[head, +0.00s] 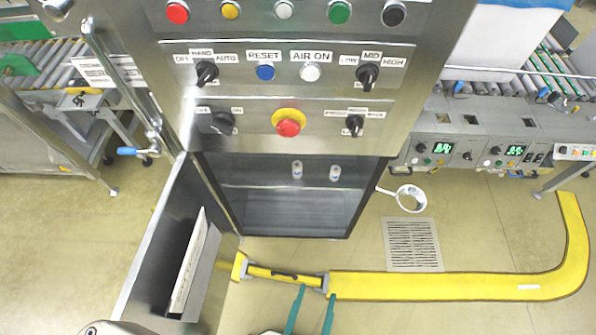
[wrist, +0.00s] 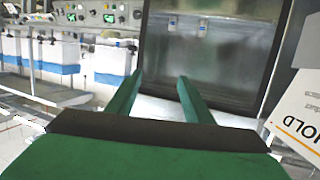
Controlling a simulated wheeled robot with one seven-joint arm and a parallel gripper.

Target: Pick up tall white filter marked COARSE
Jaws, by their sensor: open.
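Two small white cylinders with bluish marks stand on the shelf inside the open cabinet, a left one (head: 297,170) and a right one (head: 336,172). They also show near the top of the wrist view, one at left (wrist: 172,24) and one at right (wrist: 201,28). Their lettering is too small to read, so I cannot tell which is marked COARSE. My gripper (head: 316,291) has green fingers, is open and empty, and is in front of and apart from the cabinet; it also shows in the wrist view (wrist: 160,77).
The cabinet door (head: 150,245) stands open at left, with a white card pocket (head: 190,260) on its inner side. A control panel (head: 290,90) is above the opening. A yellow floor cable cover (head: 450,286) runs to the right. A white ring (head: 410,190) sticks out right of the cabinet.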

